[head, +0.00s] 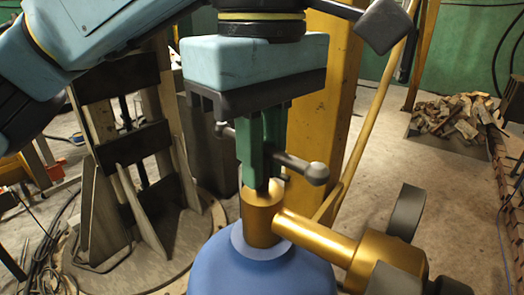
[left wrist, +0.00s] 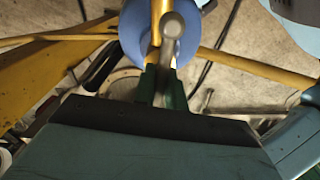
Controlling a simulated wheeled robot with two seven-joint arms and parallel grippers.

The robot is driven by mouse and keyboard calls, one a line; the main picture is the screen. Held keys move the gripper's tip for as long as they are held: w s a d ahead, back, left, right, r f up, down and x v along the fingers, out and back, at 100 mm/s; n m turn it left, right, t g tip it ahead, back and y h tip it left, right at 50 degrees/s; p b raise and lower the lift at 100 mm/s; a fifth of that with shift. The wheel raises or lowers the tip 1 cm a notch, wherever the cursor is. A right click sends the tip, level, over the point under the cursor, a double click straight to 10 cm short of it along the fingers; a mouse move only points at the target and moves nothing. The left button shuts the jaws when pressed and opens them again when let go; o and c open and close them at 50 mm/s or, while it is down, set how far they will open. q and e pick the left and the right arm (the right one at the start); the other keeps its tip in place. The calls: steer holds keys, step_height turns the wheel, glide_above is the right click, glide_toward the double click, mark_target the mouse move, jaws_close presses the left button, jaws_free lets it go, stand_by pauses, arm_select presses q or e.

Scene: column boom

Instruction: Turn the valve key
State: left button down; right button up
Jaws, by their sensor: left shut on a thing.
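The valve key is a grey crossbar with rounded ends (head: 316,173); one end (left wrist: 173,26) shows large in the left wrist view. My left gripper (head: 262,155) points down with its green fingers (left wrist: 164,92) shut on the key, and the bar sticks out on both sides. The fingers hide the key's middle. Just below the fingertips is the brass valve (head: 262,217), upright on the blue cylinder (head: 262,273). I cannot see how the key's lower end meets the valve. My right gripper is not in view.
A brass side fitting (head: 320,236) runs right from the valve to a body with dark knobs (head: 407,212). A yellow post (head: 330,110) stands close behind my gripper. A grey metal stand (head: 140,150) is at left. Firewood (head: 452,118) lies at the back right.

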arm_select(q)
steer(key=c, duration=1.4)
jaws_free()
step_height(320, 180, up, 14)
steer(key=p, duration=0.2)
steer(key=shift+f, duration=0.25)
